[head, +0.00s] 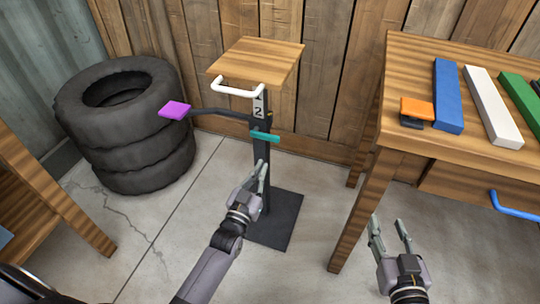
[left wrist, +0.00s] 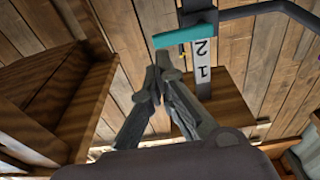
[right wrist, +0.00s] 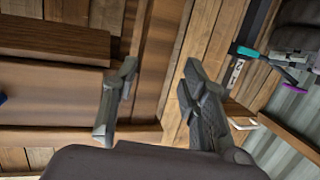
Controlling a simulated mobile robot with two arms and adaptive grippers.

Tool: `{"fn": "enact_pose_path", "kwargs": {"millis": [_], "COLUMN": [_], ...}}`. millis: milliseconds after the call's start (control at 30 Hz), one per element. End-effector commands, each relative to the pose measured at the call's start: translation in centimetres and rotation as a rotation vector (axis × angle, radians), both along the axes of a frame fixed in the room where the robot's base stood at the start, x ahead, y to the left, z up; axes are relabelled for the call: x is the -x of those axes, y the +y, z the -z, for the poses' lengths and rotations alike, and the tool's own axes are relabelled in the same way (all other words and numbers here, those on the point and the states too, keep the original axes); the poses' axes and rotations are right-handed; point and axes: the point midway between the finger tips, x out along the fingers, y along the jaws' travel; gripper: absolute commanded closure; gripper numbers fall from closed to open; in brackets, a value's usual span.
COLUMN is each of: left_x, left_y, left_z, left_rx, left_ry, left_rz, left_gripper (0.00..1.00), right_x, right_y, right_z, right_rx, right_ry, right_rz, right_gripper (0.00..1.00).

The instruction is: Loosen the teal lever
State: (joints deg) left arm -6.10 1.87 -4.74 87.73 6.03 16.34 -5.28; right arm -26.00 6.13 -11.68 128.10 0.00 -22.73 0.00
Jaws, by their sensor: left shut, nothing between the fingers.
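The teal lever (head: 265,136) sticks out from the dark post (head: 264,182) of a small stand, just below a label reading 2 (head: 258,106). It also shows in the left wrist view (left wrist: 184,36), near my fingertips, and far off in the right wrist view (right wrist: 248,52). My left gripper (head: 263,170) is shut and empty, just below the lever in the head view; I see a gap between them. In the left wrist view its fingertips (left wrist: 158,72) meet. My right gripper (head: 388,232) is open and empty, in front of the workbench.
Stacked tires (head: 130,135) stand left. The workbench (head: 455,140) on the right bears coloured blocks. Floor around the base plate (head: 275,225) is clear.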

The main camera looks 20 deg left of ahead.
Motion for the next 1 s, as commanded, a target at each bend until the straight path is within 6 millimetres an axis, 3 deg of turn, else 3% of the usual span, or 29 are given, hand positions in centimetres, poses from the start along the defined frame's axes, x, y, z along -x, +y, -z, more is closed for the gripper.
{"fn": "enact_pose_path", "kwargs": {"millis": [133,300,733,1000], "left_x": [-0.5,-0.4,-1.0,-4.8], "left_y": [0.5,0.8,0.7,0.6], "left_z": [-3.1,-5.0,-5.3,-6.6], "left_rx": [0.015,0.020,0.020,0.020], "left_ry": [-0.144,-0.200,-0.202,-0.204], "left_rz": [-0.016,-0.023,-0.023,-0.023], "left_gripper": [1.00,1.00,1.00,1.00], "right_x": [0.9,1.5,1.4,1.6], "right_y": [-0.1,-0.2,-0.1,0.4], "right_z": [-3.7,-6.0,-6.6,-10.1], "right_rx": [-0.028,-0.039,-0.045,-0.099], "right_ry": [-0.114,-0.159,-0.186,-0.383], "right_rz": [-0.002,-0.004,-0.005,-0.017], "right_gripper": [0.60,0.60,0.60,0.60]}}
